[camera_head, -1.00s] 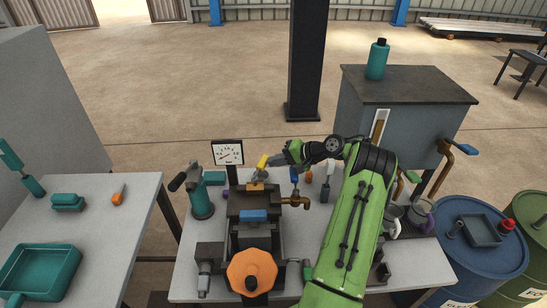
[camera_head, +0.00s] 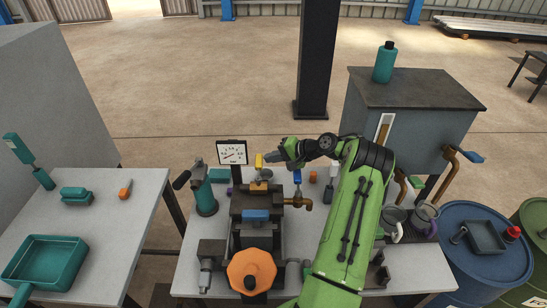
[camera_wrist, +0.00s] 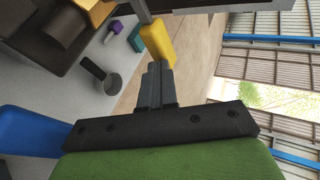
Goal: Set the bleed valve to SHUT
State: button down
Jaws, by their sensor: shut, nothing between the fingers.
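A yellow lever handle (camera_head: 259,160) stands about upright on the brass valve fitting (camera_head: 258,186), at the back of the dark press just right of the gauge. I see no SHUT marking that I can read. My gripper (camera_head: 268,157) is shut and empty, at the right side of the yellow handle. In the wrist view my shut fingertips (camera_wrist: 158,66) point at the yellow handle (camera_wrist: 157,43) and are touching it or very close; I cannot tell which. A brass tap with a blue handle (camera_head: 297,177) stands just right of the press, below my gripper.
The pressure gauge (camera_head: 231,152) stands close left of the yellow handle. A teal hand pump (camera_head: 205,196) is further left. An orange knob (camera_head: 251,270) tops the front of the press. Mugs (camera_head: 424,217) sit at the bench's right. Open air lies behind the press.

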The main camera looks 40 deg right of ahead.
jog(key=shift+w, duration=0.1)
jog(key=p+v, duration=0.1)
jog(key=v, duration=1.5)
jog(key=shift+p, duration=0.35)
jog(key=shift+a+f, duration=0.1)
